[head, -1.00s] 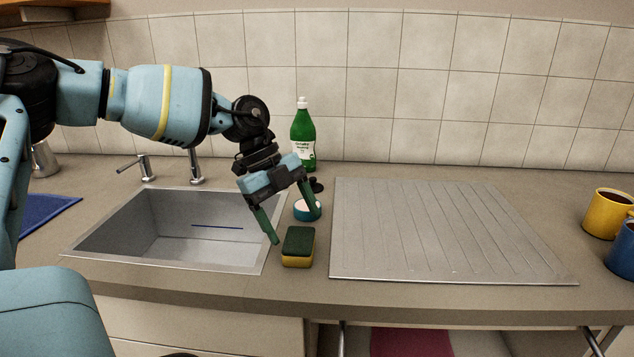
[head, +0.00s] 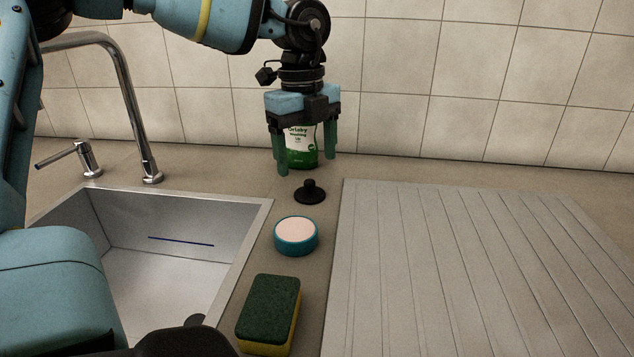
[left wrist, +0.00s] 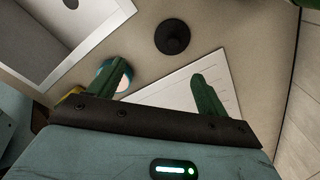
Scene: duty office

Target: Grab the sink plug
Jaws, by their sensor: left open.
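The sink plug (head: 310,192) is a small black disc with a knob, standing on the counter between the sink and the drainboard. It also shows in the left wrist view (left wrist: 172,38), ahead of the fingertips. My left gripper (head: 307,168) is open and empty, fingers pointing down. In the head view it hangs above and slightly behind the plug, in front of the green bottle. In the left wrist view its two green fingers (left wrist: 162,75) are spread, with the plug beyond them and untouched. My right gripper is not in view.
A round teal tub with a pale top (head: 296,235) stands just in front of the plug, then a green and yellow sponge (head: 268,312). A green bottle (head: 302,150) stands behind. The sink (head: 255,232) is left, the ribbed drainboard (head: 480,270) right.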

